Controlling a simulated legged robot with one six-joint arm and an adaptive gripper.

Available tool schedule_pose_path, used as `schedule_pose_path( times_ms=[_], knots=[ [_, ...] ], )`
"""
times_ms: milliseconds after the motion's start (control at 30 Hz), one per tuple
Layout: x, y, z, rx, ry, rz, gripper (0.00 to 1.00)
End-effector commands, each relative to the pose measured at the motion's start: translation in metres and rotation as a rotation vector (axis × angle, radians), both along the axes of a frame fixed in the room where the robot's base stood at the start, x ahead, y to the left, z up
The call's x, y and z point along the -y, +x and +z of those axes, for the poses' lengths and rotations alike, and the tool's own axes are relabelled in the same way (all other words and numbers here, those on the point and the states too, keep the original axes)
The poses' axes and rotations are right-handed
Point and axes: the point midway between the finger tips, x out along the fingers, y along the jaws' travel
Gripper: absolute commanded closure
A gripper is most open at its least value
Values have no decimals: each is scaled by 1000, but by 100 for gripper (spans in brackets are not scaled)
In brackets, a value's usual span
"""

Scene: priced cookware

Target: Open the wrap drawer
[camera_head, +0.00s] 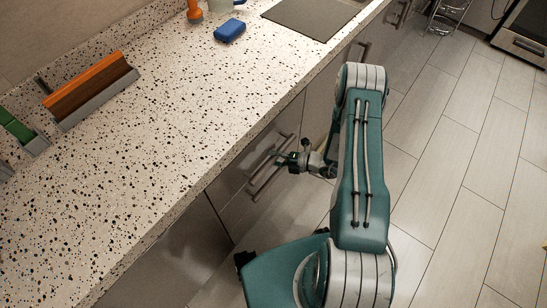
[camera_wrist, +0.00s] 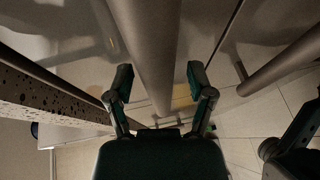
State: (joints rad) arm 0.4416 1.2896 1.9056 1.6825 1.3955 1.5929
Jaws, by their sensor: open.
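A drawer front (camera_head: 232,185) with a metal bar handle (camera_head: 268,172) lies under the counter edge. No label shows, so I cannot tell by sight that it is the wrap drawer. It looks shut. My gripper (camera_head: 285,160) is at this handle, in front of the drawer face. In the wrist view, a thick grey bar handle (camera_wrist: 152,50) runs between the two spread fingers of my gripper (camera_wrist: 160,80). The fingers are open, one on each side of the bar, with gaps showing beside it.
A second bar handle (camera_wrist: 285,62) is at the right in the wrist view. The speckled counter (camera_head: 150,140) holds an orange-brown block in a grey holder (camera_head: 90,88), a blue sponge (camera_head: 230,30) and a dark mat (camera_head: 310,14). The tiled floor (camera_head: 455,150) at right is clear.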

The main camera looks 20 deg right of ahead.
Motion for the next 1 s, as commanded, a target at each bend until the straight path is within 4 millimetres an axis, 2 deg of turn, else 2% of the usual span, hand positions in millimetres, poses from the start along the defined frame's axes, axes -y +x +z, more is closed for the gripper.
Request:
schedule_pose_path(
  times_ms=[233, 267, 300, 400, 767, 1000],
  knots=[
    [-1, 1, 0, 0, 0, 0, 31],
    [-1, 1, 0, 0, 0, 0, 40],
    [-1, 1, 0, 0, 0, 0, 57],
    [-1, 1, 0, 0, 0, 0, 100],
    [3, -4, -2, -4, -3, -1, 100],
    [23, -33, -2, -8, -1, -4, 100]
  ],
)
